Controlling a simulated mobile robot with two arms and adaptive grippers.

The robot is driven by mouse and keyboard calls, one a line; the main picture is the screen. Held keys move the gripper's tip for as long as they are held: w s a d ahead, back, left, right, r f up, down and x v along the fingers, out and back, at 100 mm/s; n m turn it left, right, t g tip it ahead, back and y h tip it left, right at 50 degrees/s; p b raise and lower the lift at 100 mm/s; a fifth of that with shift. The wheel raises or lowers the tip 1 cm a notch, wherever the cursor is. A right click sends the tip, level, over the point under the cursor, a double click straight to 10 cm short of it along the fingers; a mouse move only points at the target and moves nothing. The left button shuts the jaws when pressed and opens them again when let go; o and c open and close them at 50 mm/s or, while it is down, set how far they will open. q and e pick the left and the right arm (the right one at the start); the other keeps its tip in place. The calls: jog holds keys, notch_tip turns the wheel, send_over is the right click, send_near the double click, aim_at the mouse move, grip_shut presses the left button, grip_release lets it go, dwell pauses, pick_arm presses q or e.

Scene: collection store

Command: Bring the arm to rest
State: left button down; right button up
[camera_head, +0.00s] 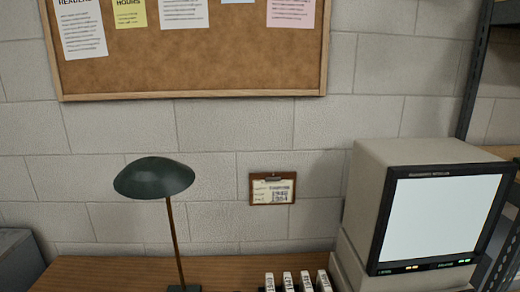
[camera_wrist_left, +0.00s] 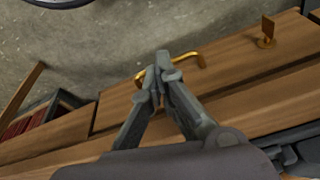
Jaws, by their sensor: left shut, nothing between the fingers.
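My left gripper (camera_wrist_left: 162,75) shows in the left wrist view, shut and empty, with its fingertips together. It is in front of a wooden drawer front with a brass handle (camera_wrist_left: 188,66); I cannot tell whether the fingers touch the handle. Neither gripper shows in the head view. My right gripper is in no view.
A wooden desk (camera_head: 100,275) carries a green lamp (camera_head: 154,178), a monitor (camera_head: 440,218) and several white labelled items (camera_head: 296,282). A cork board (camera_head: 190,60) and a small clipboard (camera_head: 272,189) hang on the wall. Grey floor (camera_wrist_left: 120,45) lies beside the drawers.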

pick_arm(q)
jog(key=s+f, duration=0.3)
jog(key=f, duration=0.5)
jog(key=s+f, duration=0.3)
jog(key=f, duration=0.5)
jog(key=s+a+f+g, duration=0.1)
jog(key=s+a+f, duration=0.2)
jog(key=s+f, duration=0.7)
jog(key=s, duration=0.3)
jog(key=shift+s+a+f+g, duration=0.15)
jog(key=shift+s+f+g, duration=0.15)
jog(key=shift+f+g, duration=0.1)
